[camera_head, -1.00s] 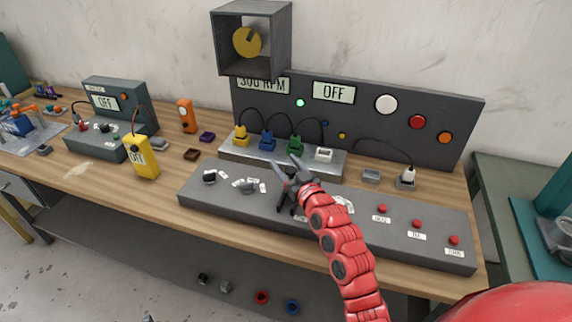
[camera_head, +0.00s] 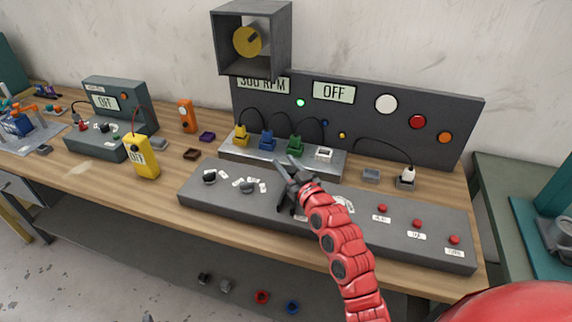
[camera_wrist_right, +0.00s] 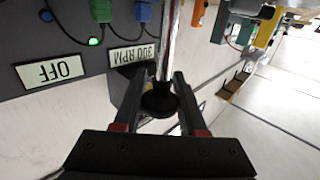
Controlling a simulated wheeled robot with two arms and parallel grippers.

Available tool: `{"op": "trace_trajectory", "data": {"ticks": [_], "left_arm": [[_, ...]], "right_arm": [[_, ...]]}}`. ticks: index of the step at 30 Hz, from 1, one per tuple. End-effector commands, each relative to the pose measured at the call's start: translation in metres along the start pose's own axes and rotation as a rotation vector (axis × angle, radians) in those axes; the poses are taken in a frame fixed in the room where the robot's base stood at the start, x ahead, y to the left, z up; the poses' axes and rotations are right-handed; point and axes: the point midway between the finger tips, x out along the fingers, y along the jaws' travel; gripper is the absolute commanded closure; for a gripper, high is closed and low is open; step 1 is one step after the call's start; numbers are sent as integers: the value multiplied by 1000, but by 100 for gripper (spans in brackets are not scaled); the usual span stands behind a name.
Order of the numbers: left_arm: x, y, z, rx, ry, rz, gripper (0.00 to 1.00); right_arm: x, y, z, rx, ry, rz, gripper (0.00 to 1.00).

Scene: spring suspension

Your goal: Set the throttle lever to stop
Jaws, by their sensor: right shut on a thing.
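The throttle lever shows in the right wrist view as a black knob (camera_wrist_right: 160,101) on a thin silver rod, between the two fingers. My right gripper (camera_head: 287,166) is over the middle of the grey control console (camera_head: 345,222) in the head view and hides most of the lever there. In the right wrist view my right gripper (camera_wrist_right: 158,92) is shut on the lever's knob. Small white labels lie on the console around the lever; those near it are partly covered and too small to read.
A dark panel (camera_head: 455,115) behind has displays reading 300 RPM (camera_head: 263,86) and OFF (camera_head: 334,92). A plug rack (camera_head: 232,151) stands behind my gripper. Red buttons (camera_head: 417,223) are on the console to the right. A yellow meter (camera_head: 145,165) stands to the left.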

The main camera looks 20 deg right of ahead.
Motion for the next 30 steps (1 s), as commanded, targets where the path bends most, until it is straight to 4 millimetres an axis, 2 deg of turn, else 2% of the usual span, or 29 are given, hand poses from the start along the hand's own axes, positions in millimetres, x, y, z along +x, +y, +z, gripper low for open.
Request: {"op": "trace_trajectory", "data": {"ticks": [20, 30], "left_arm": [[-3, 0, 0, 0, 0, 0, 50], [-42, 2, 7, 0, 0, 0, 50]], "right_arm": [[-1, 0, 2, -4, 2, 0, 100], [-11, -12, 9, -102, 94, -2, 100]]}}
